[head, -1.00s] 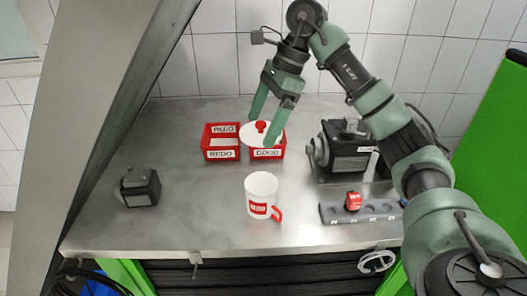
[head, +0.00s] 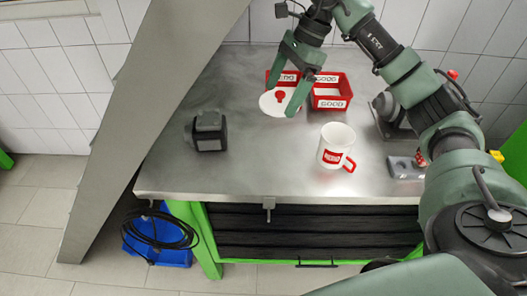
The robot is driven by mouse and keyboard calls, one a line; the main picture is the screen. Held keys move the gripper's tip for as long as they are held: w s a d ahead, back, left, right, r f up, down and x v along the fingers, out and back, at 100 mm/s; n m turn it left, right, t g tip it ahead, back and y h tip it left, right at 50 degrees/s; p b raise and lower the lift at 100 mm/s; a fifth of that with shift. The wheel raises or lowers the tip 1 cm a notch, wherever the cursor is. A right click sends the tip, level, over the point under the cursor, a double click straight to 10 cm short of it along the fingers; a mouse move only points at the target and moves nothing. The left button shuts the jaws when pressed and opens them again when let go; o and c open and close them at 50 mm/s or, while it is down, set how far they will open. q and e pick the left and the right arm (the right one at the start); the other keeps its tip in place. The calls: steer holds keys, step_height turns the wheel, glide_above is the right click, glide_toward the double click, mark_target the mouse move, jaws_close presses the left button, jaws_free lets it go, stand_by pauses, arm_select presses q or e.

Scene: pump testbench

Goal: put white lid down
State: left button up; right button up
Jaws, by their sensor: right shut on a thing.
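The white lid (head: 270,105) with a red knob (head: 280,97) is at the front of the left red bin, covering part of it. I cannot tell whether it touches the bin or table. My right gripper (head: 281,98) is shut on the lid, with one finger on each side. A white mug (head: 336,144) with a red label and red handle stands upright on the metal table (head: 265,160), to the right of and nearer than the lid. My left gripper is not in view.
Red bins stand at the back, one marked GOOD (head: 331,103) right of the lid. A dark block-shaped device (head: 207,132) sits at left. A grey holder strip (head: 404,167) and a machine (head: 388,112) are at right, partly behind my arm. The table's front middle is clear.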

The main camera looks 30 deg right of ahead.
step_height(320, 180, down, 7)
steer(key=s+d+p, duration=0.1)
steer(key=p, duration=0.2)
glide_above(277, 158)
steer(key=d, duration=0.2)
steer(key=f, duration=0.6)
steer(key=shift+a+f, duration=0.25)
steer(key=shift+f, duration=0.75)
step_height(277, 158, down, 3)
steer(key=shift+f+p, duration=0.15)
steer(key=shift+p, duration=0.45)
steer(key=shift+f, duration=0.35)
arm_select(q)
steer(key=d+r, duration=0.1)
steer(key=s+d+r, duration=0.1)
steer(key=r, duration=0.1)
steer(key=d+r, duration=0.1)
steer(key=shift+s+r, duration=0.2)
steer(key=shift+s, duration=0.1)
arm_select(e)
steer(key=shift+d, duration=0.1)
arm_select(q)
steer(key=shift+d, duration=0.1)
